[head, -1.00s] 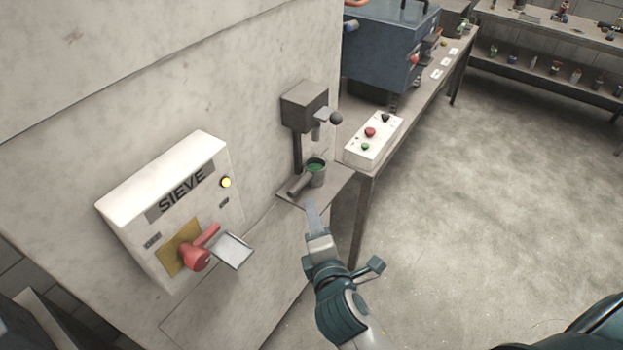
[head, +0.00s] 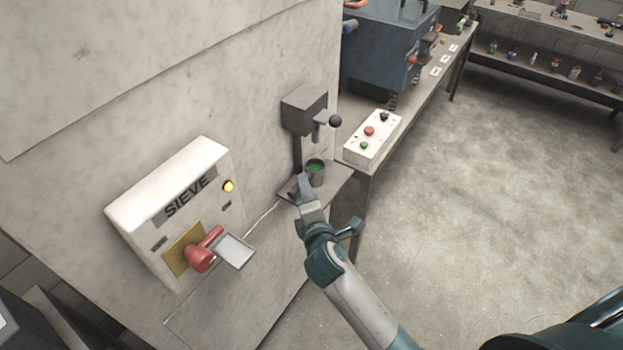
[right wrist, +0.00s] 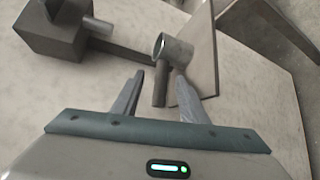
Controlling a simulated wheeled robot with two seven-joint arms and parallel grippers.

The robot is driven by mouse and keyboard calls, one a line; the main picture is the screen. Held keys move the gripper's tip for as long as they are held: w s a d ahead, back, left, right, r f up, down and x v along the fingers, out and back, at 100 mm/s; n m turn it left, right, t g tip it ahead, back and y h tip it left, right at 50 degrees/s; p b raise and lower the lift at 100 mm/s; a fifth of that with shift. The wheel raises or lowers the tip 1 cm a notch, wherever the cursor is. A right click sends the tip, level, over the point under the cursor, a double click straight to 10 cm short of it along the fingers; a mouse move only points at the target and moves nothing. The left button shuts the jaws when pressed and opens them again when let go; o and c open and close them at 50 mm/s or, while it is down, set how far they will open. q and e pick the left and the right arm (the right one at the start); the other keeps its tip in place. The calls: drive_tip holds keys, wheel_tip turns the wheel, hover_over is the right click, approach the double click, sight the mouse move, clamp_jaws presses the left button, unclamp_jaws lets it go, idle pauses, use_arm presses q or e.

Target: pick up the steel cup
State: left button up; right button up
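The steel cup (head: 316,175), with green contents, stands upright on a small shelf (head: 335,181) under a dark wall-mounted dispenser (head: 305,108). The right wrist view shows the cup (right wrist: 174,49) and its thick handle pointing toward me. My right gripper (head: 303,183) has its fingertips at the handle in the head view, hiding most of it. In the right wrist view the right gripper (right wrist: 160,78) is open, with the handle end between its two fingers and a gap on each side. My left gripper is not in view.
A white SIEVE box (head: 170,212) with a red handle (head: 203,255) and small tray (head: 234,251) is on the wall at left. A white button box (head: 374,138) and a blue machine (head: 385,45) stand on the bench behind. The floor at right is clear.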

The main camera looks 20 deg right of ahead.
drive_tip(key=shift+w, duration=0.1)
drive_tip(key=shift+w+f+p, duration=0.2)
drive_tip(key=shift+w+p, duration=0.2)
drive_tip(key=shift+w, duration=0.15)
drive_tip(key=p+x, duration=0.1)
drive_tip(key=x, duration=0.1)
drive_tip(key=shift+w+a+f, duration=0.15)
drive_tip(key=shift+w+f, duration=0.05)
drive_tip(key=shift+w, duration=0.2)
drive_tip(key=shift+w+f, duration=0.2)
drive_tip(key=shift+w, duration=0.3)
drive_tip(key=shift+c, duration=0.4)
clamp_jaws()
